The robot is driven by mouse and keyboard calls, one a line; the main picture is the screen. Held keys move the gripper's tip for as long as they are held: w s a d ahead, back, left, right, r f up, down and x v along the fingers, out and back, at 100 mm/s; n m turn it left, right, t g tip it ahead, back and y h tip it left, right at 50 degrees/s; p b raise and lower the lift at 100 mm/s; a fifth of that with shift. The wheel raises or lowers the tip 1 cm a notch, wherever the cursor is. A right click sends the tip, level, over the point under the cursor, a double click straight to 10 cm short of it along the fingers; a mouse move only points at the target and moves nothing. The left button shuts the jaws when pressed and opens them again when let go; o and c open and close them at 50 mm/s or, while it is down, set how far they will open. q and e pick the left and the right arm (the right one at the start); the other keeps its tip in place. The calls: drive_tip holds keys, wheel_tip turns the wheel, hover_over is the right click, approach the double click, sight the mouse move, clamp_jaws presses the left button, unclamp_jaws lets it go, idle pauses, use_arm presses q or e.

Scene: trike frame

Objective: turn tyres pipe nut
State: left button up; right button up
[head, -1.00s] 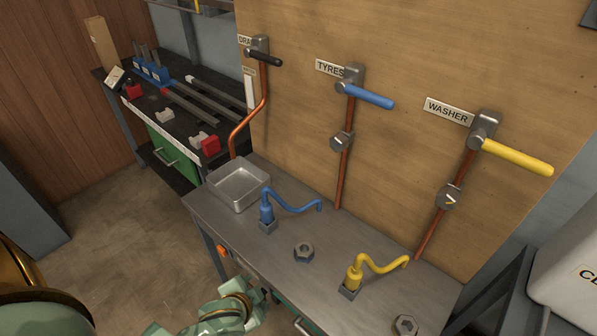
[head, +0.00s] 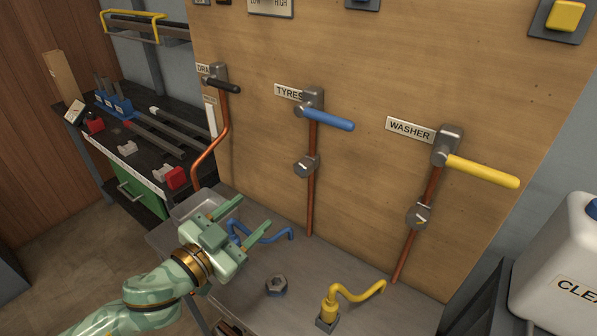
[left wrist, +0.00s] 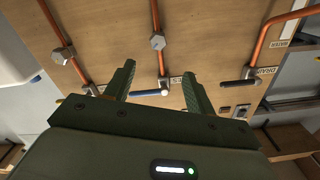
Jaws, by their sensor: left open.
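The tyres pipe (head: 312,205) is a copper pipe on the wooden board, with a grey nut (head: 306,167) partway along it. Above the nut are a blue lever (head: 327,118) and the TYRES label (head: 288,92). My left gripper (head: 254,211) is open and empty, below and left of this nut and apart from it. It is over the bench, in front of the blue bent hose (head: 280,236), which it partly covers. In the left wrist view the tyres nut (left wrist: 157,42) shows beyond and between the open fingers. My right gripper is not in view.
The washer pipe (head: 408,250) with its yellow lever (head: 482,170) stands to the right, the drain pipe (head: 212,153) to the left. A loose hex nut (head: 276,287) and a yellow bent hose (head: 352,295) are on the bench. The board in front of the tyres nut is clear.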

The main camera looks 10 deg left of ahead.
sight(300, 172)
use_arm(q)
drive_tip(key=b+x, duration=0.1)
drive_tip(key=x, duration=1.5)
drive_tip(key=shift+w+d+r+b, duration=0.15)
drive_tip(key=shift+b, duration=0.2)
drive_tip(key=c, duration=1)
